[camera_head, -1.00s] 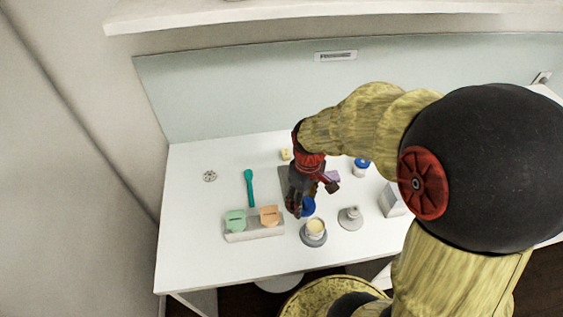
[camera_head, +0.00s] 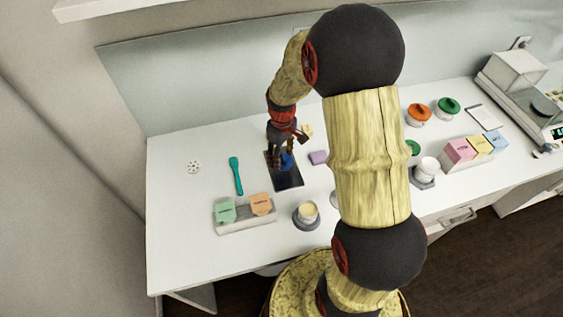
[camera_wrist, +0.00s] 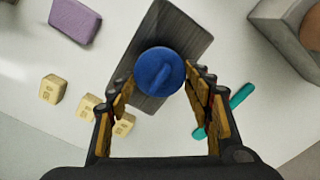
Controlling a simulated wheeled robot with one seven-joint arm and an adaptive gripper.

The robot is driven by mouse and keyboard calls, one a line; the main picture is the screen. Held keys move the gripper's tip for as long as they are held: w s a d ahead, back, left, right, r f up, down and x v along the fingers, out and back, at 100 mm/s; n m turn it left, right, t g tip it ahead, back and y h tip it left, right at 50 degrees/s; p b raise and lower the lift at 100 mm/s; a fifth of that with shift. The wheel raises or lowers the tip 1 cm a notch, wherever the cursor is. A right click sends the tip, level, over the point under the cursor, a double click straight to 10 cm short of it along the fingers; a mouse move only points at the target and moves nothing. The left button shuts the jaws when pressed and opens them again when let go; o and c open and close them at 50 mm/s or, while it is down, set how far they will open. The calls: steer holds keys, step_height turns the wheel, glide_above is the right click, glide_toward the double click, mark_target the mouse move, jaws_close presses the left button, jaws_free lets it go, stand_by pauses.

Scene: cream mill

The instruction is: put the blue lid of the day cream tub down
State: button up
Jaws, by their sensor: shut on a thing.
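My gripper (camera_head: 281,162) is shut on the blue lid (camera_head: 287,161), over the dark grey mat (camera_head: 289,181). In the wrist view the round blue lid (camera_wrist: 158,72), with a raised bar across its top, sits between the fingertips of my gripper (camera_wrist: 161,80). The dark mat (camera_wrist: 184,35) shows behind and below it. I cannot tell whether the lid touches the mat. An open tub of pale cream (camera_head: 307,210) stands on a grey round base in front of the mat, to its right.
A teal spatula (camera_head: 236,176) lies left of the mat. A grey holder (camera_head: 246,224) with green and orange blocks stands in front. A purple block (camera_head: 318,157) and small yellow cubes (camera_wrist: 53,88) are nearby.

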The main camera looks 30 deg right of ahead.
mark_target(282, 162)
steer(key=shift+w+d+f, duration=0.3)
steer(key=shift+w+f, duration=0.2)
steer(key=shift+f, duration=0.25)
steer(key=shift+w+f+b, duration=0.1)
steer(key=shift+f+b, duration=0.3)
steer(key=shift+f, duration=1.15)
steer(key=shift+f, duration=0.1)
steer(key=shift+f, duration=0.15)
steer(key=o, duration=0.7)
steer(key=shift+c, duration=0.2)
steer(key=shift+o, duration=0.5)
